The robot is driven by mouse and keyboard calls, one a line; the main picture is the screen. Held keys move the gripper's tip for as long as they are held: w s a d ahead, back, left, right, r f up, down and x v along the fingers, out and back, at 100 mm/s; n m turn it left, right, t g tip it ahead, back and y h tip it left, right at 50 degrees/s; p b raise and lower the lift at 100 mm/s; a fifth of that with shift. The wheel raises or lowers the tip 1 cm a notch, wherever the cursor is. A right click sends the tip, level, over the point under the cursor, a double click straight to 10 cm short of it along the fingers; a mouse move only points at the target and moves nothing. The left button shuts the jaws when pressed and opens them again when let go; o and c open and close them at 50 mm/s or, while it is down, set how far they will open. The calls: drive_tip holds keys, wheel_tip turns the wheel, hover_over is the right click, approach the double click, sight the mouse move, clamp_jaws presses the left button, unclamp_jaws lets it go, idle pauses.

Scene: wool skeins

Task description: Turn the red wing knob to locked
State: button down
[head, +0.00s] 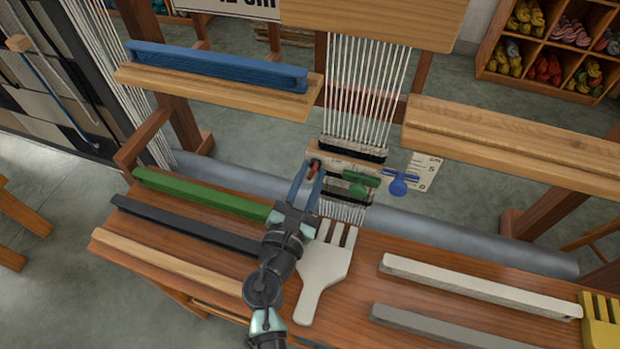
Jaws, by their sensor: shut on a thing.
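The red wing knob (314,167) sits at the left of a small light wooden panel on the loom, in front of the white warp threads. My gripper (311,177) reaches up to it from below, and its two blue fingers are shut on the knob. The fingers hide part of the knob, so I cannot read its angle clearly. A green knob (357,187) is just to the right on the panel, and a blue knob (398,187) is further right, beside a white scale card (424,172).
The wooden table (372,266) holds a green bar (200,194), a dark bar (185,227), a white comb (322,275), a pale bar (478,285) and a yellow comb (601,325). A wooden beam (515,143) juts out at right. A blue bar (215,65) lies on the left shelf.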

drive_tip(key=m, duration=0.1)
drive_tip(key=m+b, duration=0.2)
drive_tip(key=shift+f+m, duration=0.25)
drive_tip(key=shift+m, duration=0.15)
drive_tip(key=shift+d+m+b, duration=0.1)
drive_tip(key=shift+m+b, duration=3.25)
drive_tip(key=shift+m, duration=1.85)
drive_tip(key=shift+s, duration=0.1)
drive_tip(key=c, duration=0.9)
unclamp_jaws()
